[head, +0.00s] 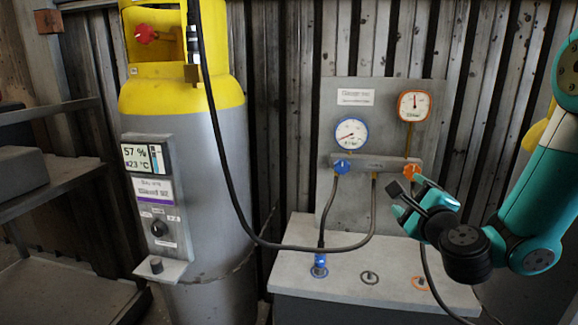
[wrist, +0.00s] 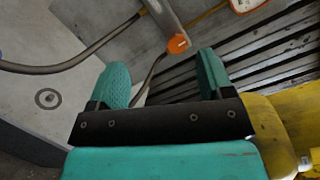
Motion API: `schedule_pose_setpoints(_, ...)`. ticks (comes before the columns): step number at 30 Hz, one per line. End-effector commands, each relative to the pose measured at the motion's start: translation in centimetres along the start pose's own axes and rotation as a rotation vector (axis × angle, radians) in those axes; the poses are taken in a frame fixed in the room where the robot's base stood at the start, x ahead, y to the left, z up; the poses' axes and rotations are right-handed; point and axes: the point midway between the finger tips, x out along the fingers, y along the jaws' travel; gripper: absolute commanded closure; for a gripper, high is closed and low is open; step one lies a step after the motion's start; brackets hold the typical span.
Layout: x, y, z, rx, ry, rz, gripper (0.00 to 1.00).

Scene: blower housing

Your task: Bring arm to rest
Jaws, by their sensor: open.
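My gripper (head: 413,200) is at the right in the head view, in front of the gauge panel (head: 385,100) and above the grey bench top (head: 300,238). Its two teal fingers are apart in the wrist view (wrist: 166,85), with nothing between them in their grip. The orange knob (head: 411,171) sits on the manifold just above the fingers in the head view. In the wrist view the orange knob (wrist: 178,44) shows beyond the fingertips, apart from them. Part of the bench and the hose behind the gripper are hidden.
A grey and yellow cylinder (head: 205,190) with a display box (head: 148,165) stands at the left. A black hose (head: 225,165) runs from its top to the manifold (head: 375,163). A blue knob (head: 341,167) and two gauges are on the panel. Shelves (head: 70,175) stand far left.

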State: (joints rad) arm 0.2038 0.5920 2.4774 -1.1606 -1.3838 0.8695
Motion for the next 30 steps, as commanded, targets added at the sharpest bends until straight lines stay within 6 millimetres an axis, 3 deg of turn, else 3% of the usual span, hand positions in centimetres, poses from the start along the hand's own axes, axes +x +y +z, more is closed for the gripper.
schedule_pose_setpoints(1,-0.4,-0.2,3.5,-0.087,-0.113,0.05,0.26)
schedule_pose_setpoints(3,-1.8,0.3,8.2,-0.245,-0.296,0.136,0.26)
schedule_pose_setpoints(6,-5.2,1.7,13.7,-0.502,-0.552,0.261,0.26)
schedule_pose_setpoints(9,-9.5,3.2,17.2,-0.763,-0.792,0.375,0.26)
schedule_pose_setpoints(11,-12.4,3.9,18.3,-0.919,-0.929,0.441,0.26)
schedule_pose_setpoints(15,-19.2,4.7,18.5,-1.262,-1.22,0.594,0.26)
schedule_pose_setpoints(21,-26.7,3.5,15.5,-1.602,-1.522,0.795,0.26)
schedule_pose_setpoints(25,-29.2,2.6,13.9,-1.697,-1.624,0.881,0.26)
schedule_pose_setpoints(30,-30.1,2.3,13.3,-1.727,-1.665,0.92,0.26)
